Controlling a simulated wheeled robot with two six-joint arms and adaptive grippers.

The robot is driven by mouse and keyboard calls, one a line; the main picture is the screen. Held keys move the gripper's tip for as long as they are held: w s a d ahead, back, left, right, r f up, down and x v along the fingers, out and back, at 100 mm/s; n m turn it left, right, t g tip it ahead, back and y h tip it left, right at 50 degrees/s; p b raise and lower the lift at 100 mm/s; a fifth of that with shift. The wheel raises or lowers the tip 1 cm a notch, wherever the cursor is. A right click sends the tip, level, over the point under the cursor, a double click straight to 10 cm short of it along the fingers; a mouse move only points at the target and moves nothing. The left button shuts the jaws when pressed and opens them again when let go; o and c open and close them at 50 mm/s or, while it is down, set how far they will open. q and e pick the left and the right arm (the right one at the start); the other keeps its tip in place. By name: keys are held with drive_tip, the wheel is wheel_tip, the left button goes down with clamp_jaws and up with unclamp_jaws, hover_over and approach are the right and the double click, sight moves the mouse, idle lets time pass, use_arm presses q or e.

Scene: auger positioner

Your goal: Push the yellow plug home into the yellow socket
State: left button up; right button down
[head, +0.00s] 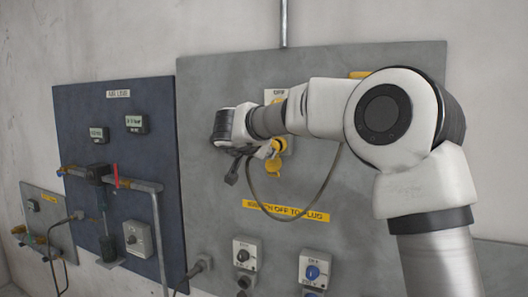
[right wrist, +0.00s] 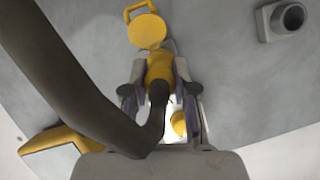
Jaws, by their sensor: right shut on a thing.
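My right gripper (right wrist: 160,78) is shut on the yellow plug (right wrist: 160,68), which sits between its two fingers. A thick dark cable (right wrist: 70,75) runs from the plug's back end across the wrist view. A round yellow cover with a loop handle (right wrist: 147,30) lies just beyond the plug; the socket's mouth is hidden, and I cannot tell how far the plug is in. In the head view, yellow parts (head: 274,166) hang at the grey panel beside my right gripper (head: 240,160), partly behind my arm. My left gripper is not in view.
The grey panel (head: 215,220) carries a yellow label strip (head: 289,211) and two switch boxes, one with a black knob (head: 243,256) and one with a blue knob (head: 312,272). A dark blue panel (head: 85,140) with pipes stands left. The cable loop (head: 285,218) hangs below my arm.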

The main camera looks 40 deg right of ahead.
drive_tip(key=shift+w+d, duration=0.1)
drive_tip(key=shift+d, duration=0.15)
idle(0.7)
drive_tip(key=shift+w+d, duration=0.15)
drive_tip(key=shift+d, duration=0.15)
drive_tip(key=shift+w+d, duration=0.25)
drive_tip(key=shift+d, duration=0.45)
drive_tip(key=shift+w+d+r, duration=0.1)
drive_tip(key=shift+d+r, duration=0.05)
drive_tip(key=shift+d, duration=0.1)
drive_tip(key=c, duration=0.8)
unclamp_jaws()
drive_tip(key=shift+d, duration=0.15)
drive_tip(key=shift+c, duration=0.2)
